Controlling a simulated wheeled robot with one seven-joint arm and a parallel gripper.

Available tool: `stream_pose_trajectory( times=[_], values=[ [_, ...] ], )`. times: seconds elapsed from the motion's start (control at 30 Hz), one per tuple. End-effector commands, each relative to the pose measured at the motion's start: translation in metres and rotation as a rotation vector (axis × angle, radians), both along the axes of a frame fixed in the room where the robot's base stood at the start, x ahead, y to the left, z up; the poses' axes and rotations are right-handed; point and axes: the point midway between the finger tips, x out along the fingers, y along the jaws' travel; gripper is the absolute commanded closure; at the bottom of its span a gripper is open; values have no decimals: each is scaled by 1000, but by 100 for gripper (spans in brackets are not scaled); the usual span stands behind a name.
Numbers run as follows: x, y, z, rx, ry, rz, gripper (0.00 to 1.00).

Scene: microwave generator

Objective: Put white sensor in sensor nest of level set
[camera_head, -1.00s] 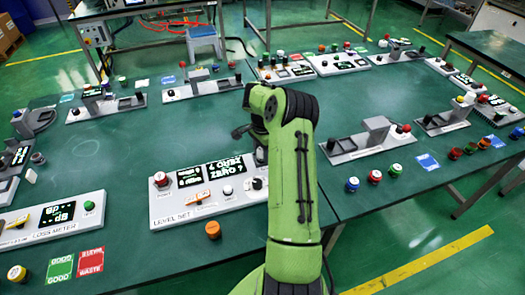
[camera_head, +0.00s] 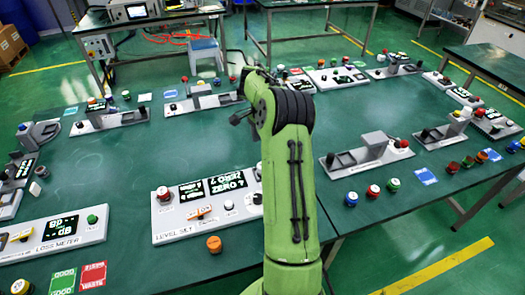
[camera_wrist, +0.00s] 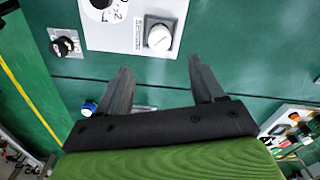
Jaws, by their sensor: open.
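The level set panel (camera_head: 165,238) is a white board at the front of the table, with a red button, dark displays, an orange switch and a white round knob (camera_head: 229,205). Its right end is hidden by my arm, and I cannot make out the sensor nest. A small whitish block (camera_head: 35,188) lies at the far left; it may be the white sensor, but it is too small to tell. My gripper (camera_wrist: 159,64) is open and empty in the wrist view. Its fingers point toward a white board with a white round knob (camera_wrist: 159,37), with table between.
An orange cap (camera_head: 214,244) stands in front of the level set panel. The loss meter panel (camera_head: 60,243) is to the left, with green and red cards (camera_head: 93,275) below it. Several coloured caps (camera_head: 373,191) stand right of my arm. The table's middle left is clear.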

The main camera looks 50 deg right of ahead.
Motion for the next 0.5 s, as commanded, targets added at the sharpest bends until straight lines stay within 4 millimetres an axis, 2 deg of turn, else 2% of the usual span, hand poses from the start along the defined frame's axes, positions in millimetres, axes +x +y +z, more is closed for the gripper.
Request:
stream_pose_trajectory(
  times=[0.07,0.17,0.27,0.33,0.4,0.5],
  values=[
    [2,5,10,-9,-2,23,32],
    [8,32,43,-60,-13,164,32],
    [7,84,92,-144,-29,407,32],
    [-3,122,122,-198,-41,579,32],
    [-19,158,146,-246,-58,744,32],
    [-52,206,170,-309,-94,966,32]
  ],
)
